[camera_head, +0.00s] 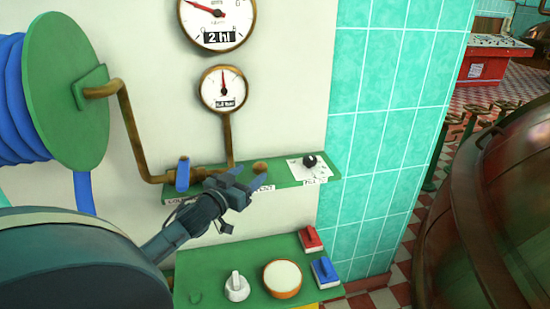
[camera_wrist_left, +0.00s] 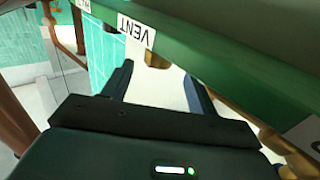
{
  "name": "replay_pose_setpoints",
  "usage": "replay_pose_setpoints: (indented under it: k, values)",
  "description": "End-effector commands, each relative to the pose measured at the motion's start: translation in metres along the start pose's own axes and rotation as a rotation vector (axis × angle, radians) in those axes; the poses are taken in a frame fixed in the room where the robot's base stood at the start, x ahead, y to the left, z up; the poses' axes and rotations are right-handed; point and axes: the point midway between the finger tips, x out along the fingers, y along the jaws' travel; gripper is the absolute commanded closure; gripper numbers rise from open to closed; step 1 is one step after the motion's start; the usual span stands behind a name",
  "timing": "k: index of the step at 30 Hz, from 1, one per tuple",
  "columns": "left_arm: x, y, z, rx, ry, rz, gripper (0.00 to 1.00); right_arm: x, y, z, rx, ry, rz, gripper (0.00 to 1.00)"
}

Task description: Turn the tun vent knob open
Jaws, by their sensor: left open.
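A small brass knob (camera_head: 260,167) sits on the green wall shelf, just above the VENT label (camera_head: 264,188). My left gripper (camera_head: 243,190) is in front of the shelf edge, close below and left of that knob. In the left wrist view the VENT label (camera_wrist_left: 136,33) is on the green edge. A brass-coloured piece (camera_wrist_left: 157,61) shows under that edge, beyond the two spread fingers (camera_wrist_left: 158,88). The left gripper is open, with nothing seen between its fingers. I cannot tell whether it touches the shelf. My right gripper is not in view.
The green shelf (camera_head: 288,183) also carries a blue-handled valve (camera_head: 183,174) and a black knob (camera_head: 310,160). Below is a green panel (camera_head: 215,265) with a white knob (camera_head: 236,286), a round button (camera_head: 282,279), and red and blue switches. A large copper vessel (camera_head: 490,220) stands right.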

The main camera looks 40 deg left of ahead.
Motion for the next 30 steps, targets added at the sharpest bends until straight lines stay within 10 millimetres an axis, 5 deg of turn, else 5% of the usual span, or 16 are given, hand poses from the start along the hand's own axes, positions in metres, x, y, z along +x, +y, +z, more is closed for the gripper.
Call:
replay_pose_setpoints:
  k: [18, 30]
  values:
    - [0.069, 0.000, -0.001, -0.001, 0.001, 0.000, 0.41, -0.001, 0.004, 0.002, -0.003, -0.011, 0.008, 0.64]
    - [0.075, 0.000, 0.000, 0.000, 0.000, 0.001, 0.41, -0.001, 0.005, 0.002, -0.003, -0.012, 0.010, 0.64]
